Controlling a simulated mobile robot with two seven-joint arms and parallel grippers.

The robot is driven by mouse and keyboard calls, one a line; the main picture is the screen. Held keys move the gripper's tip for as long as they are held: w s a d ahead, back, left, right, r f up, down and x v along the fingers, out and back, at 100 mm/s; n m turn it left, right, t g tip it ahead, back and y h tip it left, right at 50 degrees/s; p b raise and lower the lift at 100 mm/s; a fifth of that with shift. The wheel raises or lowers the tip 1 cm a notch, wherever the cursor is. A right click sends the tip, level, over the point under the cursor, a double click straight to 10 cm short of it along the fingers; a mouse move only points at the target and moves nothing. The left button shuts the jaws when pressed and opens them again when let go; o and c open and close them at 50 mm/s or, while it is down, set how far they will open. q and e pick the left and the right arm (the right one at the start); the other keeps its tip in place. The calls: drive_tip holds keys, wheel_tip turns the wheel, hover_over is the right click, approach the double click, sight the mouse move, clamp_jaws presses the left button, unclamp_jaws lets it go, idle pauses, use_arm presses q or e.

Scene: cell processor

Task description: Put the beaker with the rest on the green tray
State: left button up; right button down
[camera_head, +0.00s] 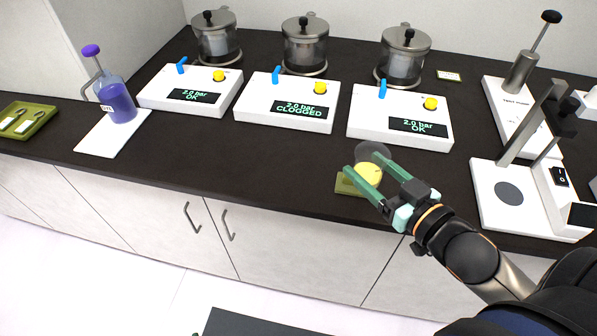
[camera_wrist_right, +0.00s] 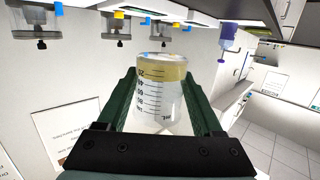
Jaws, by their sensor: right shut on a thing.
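The beaker (camera_head: 369,174) holds yellow liquid and sits between the green fingers of my right gripper (camera_head: 360,165), which is shut on it. In the right wrist view, the clear beaker (camera_wrist_right: 162,104) shows volume marks and a yellow band at its upper end in the picture. The green tray (camera_head: 40,122) lies at the far left of the counter, with small items on it, well away from my right gripper. My left gripper is not in view.
A small olive-green pad (camera_head: 346,187) lies below the beaker near the counter's front edge. A purple bottle (camera_head: 117,103) stands on a white plate (camera_head: 92,143). Three pressure units line the back; the middle one (camera_head: 288,112) reads CLOGGED. A press stand (camera_head: 497,205) stands right.

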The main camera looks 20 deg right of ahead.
drive_tip(key=shift+w+a+f+b, duration=0.1)
drive_tip(key=shift+w+f+b, duration=0.15)
drive_tip(key=shift+b, duration=0.15)
drive_tip(key=w+a+f+b, duration=0.2)
drive_tip(key=w+b, duration=0.3)
hover_over(309, 184)
drive_tip(key=f, duration=0.6)
drive_tip(key=shift+s+d+f+b, duration=0.1)
drive_tip(key=shift+s+f+b, duration=0.1)
drive_tip(key=shift+s+b, duration=0.15)
drive_tip(key=shift+w+f, duration=0.25)
drive_tip(key=shift+f, duration=0.1)
drive_tip(key=shift+w+f+b, duration=0.1)
drive_tip(key=shift+f+b, duration=0.3)
drive_tip(key=shift+f, duration=1.25)
